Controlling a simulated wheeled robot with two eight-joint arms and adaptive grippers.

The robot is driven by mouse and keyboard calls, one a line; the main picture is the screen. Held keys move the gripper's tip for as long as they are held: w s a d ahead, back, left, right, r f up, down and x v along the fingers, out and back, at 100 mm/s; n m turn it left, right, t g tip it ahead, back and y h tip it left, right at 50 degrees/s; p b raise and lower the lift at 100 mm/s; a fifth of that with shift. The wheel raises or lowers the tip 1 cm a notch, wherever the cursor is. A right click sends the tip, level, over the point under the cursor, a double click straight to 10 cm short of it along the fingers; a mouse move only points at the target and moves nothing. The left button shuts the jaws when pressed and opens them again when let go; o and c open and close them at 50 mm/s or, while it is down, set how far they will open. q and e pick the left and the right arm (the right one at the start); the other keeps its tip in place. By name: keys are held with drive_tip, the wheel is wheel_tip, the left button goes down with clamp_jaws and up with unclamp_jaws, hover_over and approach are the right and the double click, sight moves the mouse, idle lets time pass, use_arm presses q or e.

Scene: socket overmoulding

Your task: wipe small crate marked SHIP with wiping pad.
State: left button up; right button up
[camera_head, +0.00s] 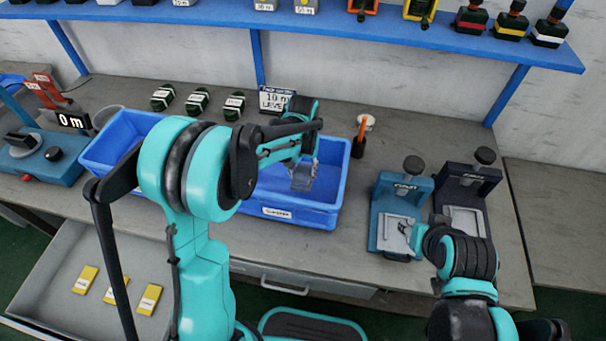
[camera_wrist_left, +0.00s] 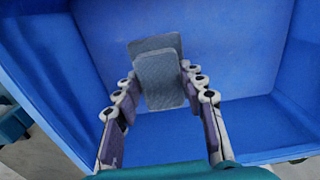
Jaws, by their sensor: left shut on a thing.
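My left gripper (camera_head: 302,172) reaches into the right-hand blue crate (camera_head: 342,172). In the left wrist view its fingers (camera_wrist_left: 160,100) are shut on a grey-blue wiping pad (camera_wrist_left: 160,82), held between the fingertips inside the crate. The crate's blue floor and walls (camera_wrist_left: 200,35) fill that view, and I cannot tell whether the pad touches them. The crate's front label (camera_head: 277,213) is too small to read surely. My right gripper (camera_head: 418,240) is by the blue clamp fixture at the right; its fingers are mostly hidden.
Another blue crate (camera_head: 112,138) stands left, partly behind my left arm. A blue fixture (camera_head: 385,236) and a dark fixture (camera_head: 483,188) stand right. An orange-handled tool (camera_head: 360,136) stands behind the crate. An open drawer (camera_head: 70,255) holds yellow blocks. A shelf (camera_head: 400,28) hangs above.

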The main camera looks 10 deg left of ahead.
use_arm(q)
drive_tip(key=shift+r+p, duration=1)
drive_tip(key=shift+r, duration=0.65)
drive_tip(key=shift+r, duration=0.1)
